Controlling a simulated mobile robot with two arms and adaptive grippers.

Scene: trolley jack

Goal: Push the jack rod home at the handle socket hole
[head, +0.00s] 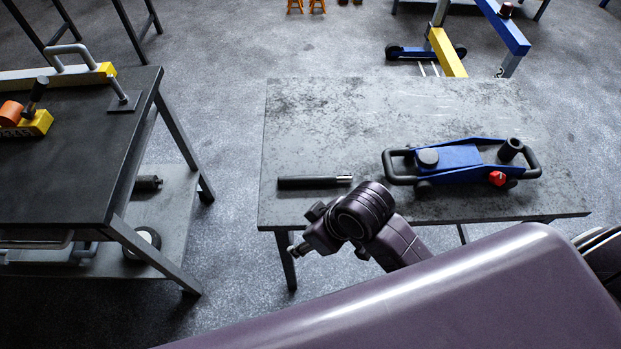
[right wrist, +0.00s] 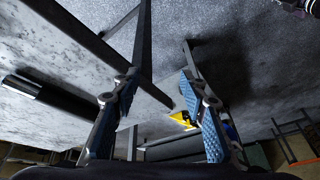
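The jack rod (head: 314,182), dark with a bright metal tip at its right end, lies flat on the grey table. It also shows at the left in the right wrist view (right wrist: 62,101). The blue trolley jack (head: 460,163) stands at the table's right. Its dark handle socket (head: 510,149) sticks up, tilted, at its right end; its hole is hard to make out. My right gripper (head: 303,246) is at the table's front edge, nearer than the rod and apart from it. In the right wrist view its blue-padded fingers (right wrist: 160,85) are spread with nothing between them. My left gripper is out of view.
The grey table (head: 350,115) is bare behind the rod and jack. A red knob (head: 497,178) sits on the jack's near side. A dark workbench (head: 75,165) with tools stands at the left, across a floor gap. A blue and yellow frame (head: 446,50) stands behind.

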